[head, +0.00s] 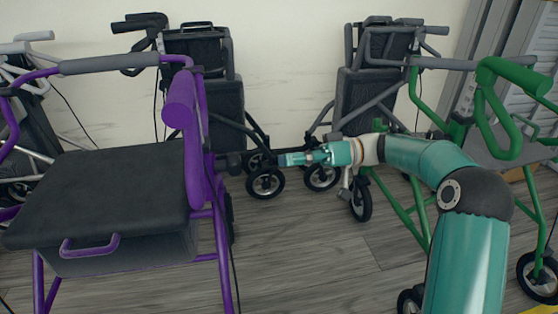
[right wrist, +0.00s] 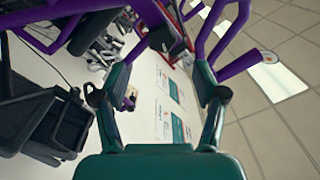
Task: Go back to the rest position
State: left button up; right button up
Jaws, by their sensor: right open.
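My right gripper (head: 288,159) is at the end of the teal arm that comes in from the bottom right of the head view. It points left, in front of the gap between the purple rollator (head: 181,150) and the green rollator (head: 410,190). Purple tubes (right wrist: 235,65) show beyond the fingers. My left gripper is not in view.
The purple rollator has a black seat (head: 105,195). Two folded dark rollators, one on the left (head: 215,95) and one on the right (head: 370,95), stand against the pale wall (head: 290,60). Grey shutters (head: 525,95) are at right. Wood floor (head: 310,250) is clear at front centre.

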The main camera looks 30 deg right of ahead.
dwell(0.4)
jog(key=s+a+f+m+g+h+p, duration=0.2)
jog(key=a+f+m+h, duration=0.2)
jog(key=f, duration=0.9)
jog(key=s+a+f+m+g+h+p, duration=0.1)
jog(key=s+a+f+m+g+h, duration=0.25)
jog(key=f, duration=0.95)
jog(key=s+a+f+m+h+p, duration=0.1)
jog(key=s+a+f+h+p, duration=0.15)
jog(key=s+f, duration=0.4)
jog(key=s+a+f+m+h+p, duration=0.1)
jog(key=s+a+f+h, duration=0.2)
jog(key=s+f, duration=0.35)
jog(key=s+a+r+t+p, duration=0.1)
jog(key=s+a, duration=0.2)
jog(key=s, duration=0.2)
notch_tip(320, 180, up, 38)
jog(key=p, duration=3.7)
jog(key=shift+w+d+f+p, duration=0.2)
jog(key=shift+w+d+p, duration=0.05)
jog(key=shift+p, duration=0.15)
jog(key=shift+f, duration=0.1)
